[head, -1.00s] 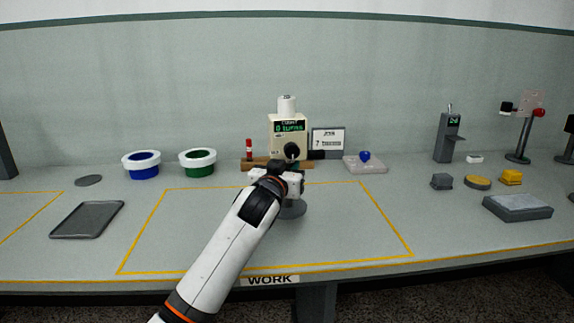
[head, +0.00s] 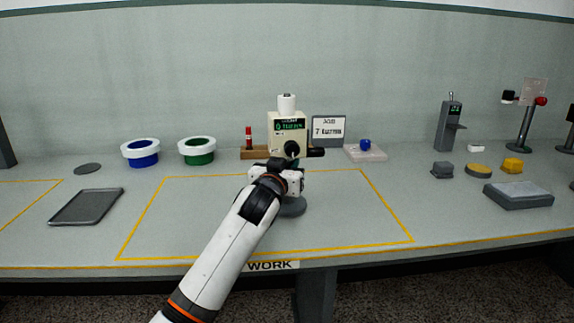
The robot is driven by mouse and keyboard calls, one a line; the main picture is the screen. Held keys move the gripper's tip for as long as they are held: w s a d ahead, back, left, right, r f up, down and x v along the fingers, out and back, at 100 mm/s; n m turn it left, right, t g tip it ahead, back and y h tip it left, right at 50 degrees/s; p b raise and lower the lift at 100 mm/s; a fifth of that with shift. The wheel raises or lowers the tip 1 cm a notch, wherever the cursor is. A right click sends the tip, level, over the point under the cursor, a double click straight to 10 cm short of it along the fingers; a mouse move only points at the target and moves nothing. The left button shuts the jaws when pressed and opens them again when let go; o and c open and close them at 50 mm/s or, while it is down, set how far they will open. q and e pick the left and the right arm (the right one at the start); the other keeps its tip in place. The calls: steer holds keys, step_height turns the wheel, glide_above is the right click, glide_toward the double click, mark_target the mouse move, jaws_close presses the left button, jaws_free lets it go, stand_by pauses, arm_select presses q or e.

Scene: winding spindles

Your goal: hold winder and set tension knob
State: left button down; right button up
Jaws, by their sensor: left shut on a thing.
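A black cylindrical part (head: 316,152) sticks out at the winder's right side. I cannot tell which part is the tension knob. My right gripper is not in view.
A job sign (head: 329,129) stands behind the winder. A wooden block with a red spindle (head: 249,138) is to its left, a pale tray with a blue piece (head: 366,150) to its right. Blue (head: 141,153) and green (head: 197,151) bins stand left. The outline's right half is clear.

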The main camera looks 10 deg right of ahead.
arm_select(q)
steer(key=shift+f, duration=0.15)
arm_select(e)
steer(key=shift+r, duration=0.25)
arm_select(q)
steer(key=shift+f, duration=0.45)
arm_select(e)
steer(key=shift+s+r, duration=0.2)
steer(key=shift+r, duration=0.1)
arm_select(q)
steer(key=shift+f, duration=0.1)
stand_by(0.3)
